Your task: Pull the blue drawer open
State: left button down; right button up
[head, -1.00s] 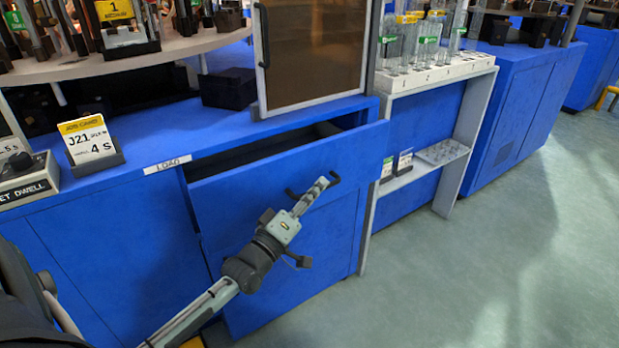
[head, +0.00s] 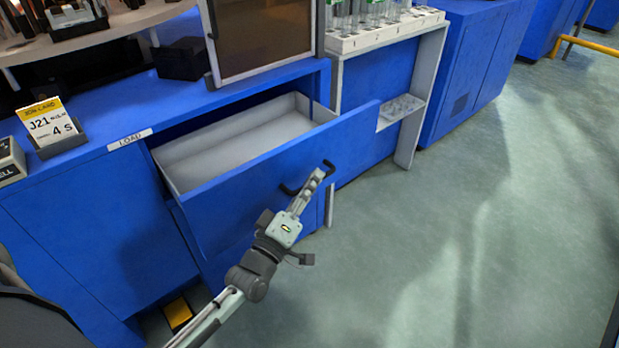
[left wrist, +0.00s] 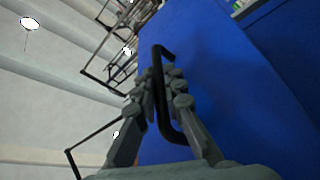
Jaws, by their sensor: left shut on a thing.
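The blue drawer (head: 232,200) stands part way out of the blue cabinet (head: 85,225). Its pale inner tray (head: 238,140) shows and looks empty. The drawer's dark handle (head: 290,189) is on the front panel. My left gripper (head: 318,178) is shut on the handle at the drawer front. In the left wrist view, the black handle (left wrist: 160,75) passes between the fingers of my left gripper (left wrist: 165,90), with the blue drawer front (left wrist: 225,90) behind it. The fingers hide part of the handle. My right gripper is not in view.
A LOAD label (head: 130,139) and a job card (head: 47,124) are on the cabinet top. A framed brown panel (head: 260,35) rises above the drawer. A white rack (head: 385,38) with glass tubes stands to the right. The green-grey floor (head: 450,230) at right is clear.

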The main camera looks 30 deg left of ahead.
pick_arm(q)
jog(key=c, duration=1.9)
grip_release()
jog(key=v, duration=1.2)
